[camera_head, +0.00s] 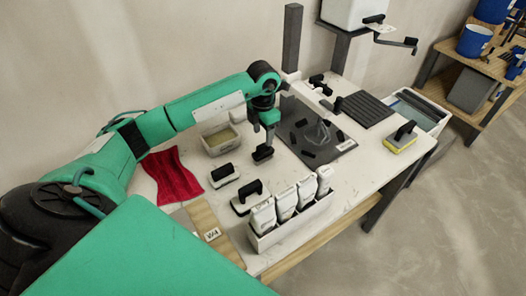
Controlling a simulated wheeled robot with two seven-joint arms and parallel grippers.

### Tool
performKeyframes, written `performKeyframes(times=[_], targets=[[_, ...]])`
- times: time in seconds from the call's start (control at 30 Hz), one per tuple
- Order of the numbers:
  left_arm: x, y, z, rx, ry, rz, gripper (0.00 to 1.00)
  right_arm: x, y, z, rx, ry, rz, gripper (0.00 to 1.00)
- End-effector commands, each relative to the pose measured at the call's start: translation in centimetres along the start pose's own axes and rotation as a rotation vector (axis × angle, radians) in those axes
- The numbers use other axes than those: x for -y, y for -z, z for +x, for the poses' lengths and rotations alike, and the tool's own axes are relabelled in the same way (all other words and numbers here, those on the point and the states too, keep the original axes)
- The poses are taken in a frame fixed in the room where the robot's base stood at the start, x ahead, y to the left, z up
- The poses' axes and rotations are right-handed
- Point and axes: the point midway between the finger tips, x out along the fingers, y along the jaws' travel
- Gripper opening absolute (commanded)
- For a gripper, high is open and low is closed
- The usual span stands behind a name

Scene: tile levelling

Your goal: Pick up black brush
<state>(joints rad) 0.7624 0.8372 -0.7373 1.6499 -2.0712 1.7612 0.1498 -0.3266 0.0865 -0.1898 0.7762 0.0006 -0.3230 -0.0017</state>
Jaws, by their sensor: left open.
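A small black block-shaped item (263,153), which looks like the black brush, sits on the white table (345,185) near its back. My left gripper (265,134) points down just above it, with its jaws open. I cannot tell whether the fingers touch it, and the gripper partly hides its upper side. My right gripper is not in view.
Black-handled floats (224,175) (247,197), a grey tub (219,140) and a red cloth (172,174) lie close by. A white rack of bottles (292,220) stands in front. A dark mat (337,146) with small black pieces lies right.

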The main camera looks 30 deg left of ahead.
Motion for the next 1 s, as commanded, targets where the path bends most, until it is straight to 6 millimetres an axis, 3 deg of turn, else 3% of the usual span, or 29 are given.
performKeyframes(times=[0.1, 0.37, 0.6, 0.9, 0.93, 1.0], targets=[[0.1, 0.0, 1.6, -0.001, 0.002, -0.001, 0.53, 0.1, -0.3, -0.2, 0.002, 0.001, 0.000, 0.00], [0.2, 0.1, 3.4, -0.002, 0.003, -0.001, 0.53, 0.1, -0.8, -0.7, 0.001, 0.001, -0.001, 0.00], [0.4, 0.2, 6.8, 0.001, 0.003, -0.001, 0.53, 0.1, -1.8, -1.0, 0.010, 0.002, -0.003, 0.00], [0.3, 0.2, 7.5, 0.001, 0.000, 0.000, 0.53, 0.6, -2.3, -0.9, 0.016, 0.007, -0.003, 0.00], [0.3, 0.2, 7.5, 0.001, 0.000, 0.000, 0.51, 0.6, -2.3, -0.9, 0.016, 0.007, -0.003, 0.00], [0.3, 0.2, 7.5, 0.001, 0.000, 0.000, 0.37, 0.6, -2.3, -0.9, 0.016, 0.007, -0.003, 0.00]])
